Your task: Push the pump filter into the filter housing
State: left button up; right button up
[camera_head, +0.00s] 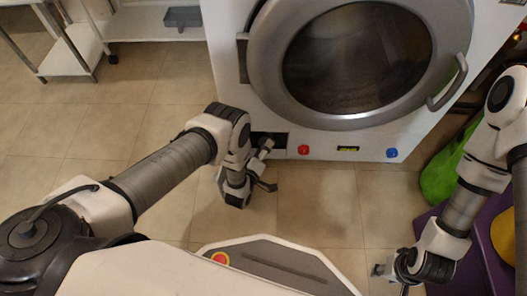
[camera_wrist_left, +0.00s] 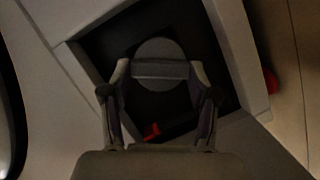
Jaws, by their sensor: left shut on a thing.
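The pump filter (camera_wrist_left: 158,52) shows in the left wrist view as a grey round disc with a bar across it. It sits between the two fingers of my left gripper (camera_wrist_left: 160,85), which is shut on it, in front of the dark square filter housing (camera_wrist_left: 95,47). How deep the filter sits cannot be told. In the head view my left gripper (camera_head: 265,148) is at the housing opening (camera_head: 279,138), low on the machine's front left; the filter is hidden there. My right gripper (camera_head: 382,270) is at the lower right, away from the machine; its fingers are too small to judge.
The washing machine (camera_head: 225,60) has a round door (camera_head: 270,50), a red knob (camera_head: 304,150) and a blue knob (camera_head: 392,153). A small red part (camera_wrist_left: 152,131) shows inside the housing. A green bag (camera_head: 440,172) and a purple box (camera_head: 490,252) stand at right.

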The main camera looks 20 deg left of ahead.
aim_at(263, 143)
pick_arm(q)
jog(key=shift+w+a+b, duration=0.25)
jog(key=shift+w+b, duration=0.15)
jog(key=shift+w, duration=0.5)
jog(key=shift+w+a+b, duration=0.25)
jog(key=shift+w+b, duration=0.15)
jog(key=shift+w, duration=0.45)
jog(key=o, duration=1.4)
jog(key=shift+s, duration=0.1)
jog(key=d+v, duration=0.1)
jog(key=v, duration=1)
jog(key=shift+s+a+r, duration=0.15)
jog(key=shift+s+a, duration=0.25)
jog(key=shift+a, duration=0.15)
